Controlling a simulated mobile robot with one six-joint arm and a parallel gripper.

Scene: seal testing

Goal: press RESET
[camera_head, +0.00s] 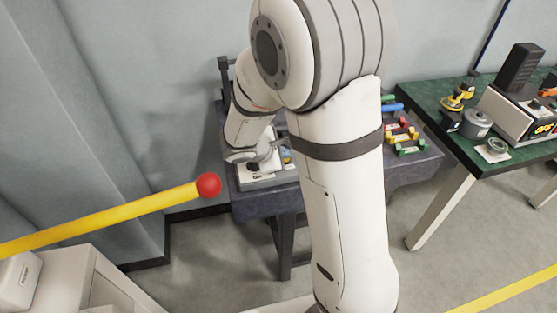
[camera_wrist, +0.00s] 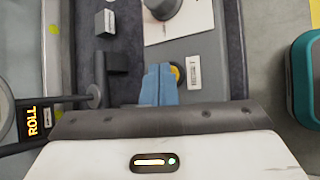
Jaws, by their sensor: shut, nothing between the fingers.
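In the wrist view my gripper (camera_wrist: 159,72) has its two blue fingers together, shut and empty. A round yellow button (camera_wrist: 176,75) peeks out from behind the right edge of the fingers, so part of it is hidden. I cannot tell whether the fingertips touch it. A small white label (camera_wrist: 193,72) lies just to its right on the grey device (camera_wrist: 205,52); its writing is too small to read. In the head view my arm reaches down over the left part of the dark-covered table (camera_head: 262,205), and my fingers there are mostly hidden.
In the wrist view a grey cylinder (camera_wrist: 163,8) stands on a white plate (camera_wrist: 188,22). In the head view a green table (camera_head: 440,105) with tools stands right. A red-tipped yellow bar (camera_head: 130,219) reaches in from the left.

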